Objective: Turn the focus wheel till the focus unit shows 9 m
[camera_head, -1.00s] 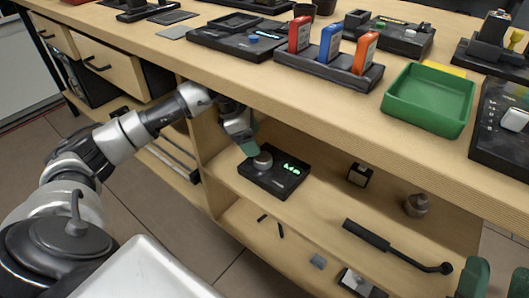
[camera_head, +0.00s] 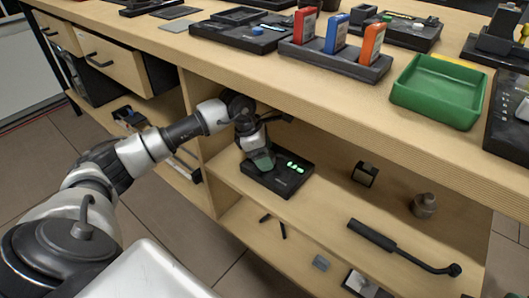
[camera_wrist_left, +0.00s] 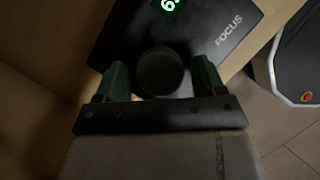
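The focus unit (camera_head: 292,181) is a black box with a green lit display, on the upper shelf under the counter. In the left wrist view its black face bears the word FOCUS (camera_wrist_left: 229,31). The display (camera_wrist_left: 168,4) is cut off at the top edge, so its full reading cannot be told. The round dark focus wheel (camera_wrist_left: 160,70) stands between the fingers of my left gripper (camera_wrist_left: 161,80), one green-tipped finger on each side, with small gaps visible. My left gripper also shows in the head view (camera_head: 263,160), over the unit's left part, hiding the wheel. My right gripper is not in view.
The counter edge (camera_head: 330,103) overhangs the shelf above my left arm. On the shelf to the right are a small black block (camera_head: 365,174), a grey knobbed object (camera_head: 424,205) and a long black handle (camera_head: 375,235). A green tray (camera_head: 437,92) stands on the counter.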

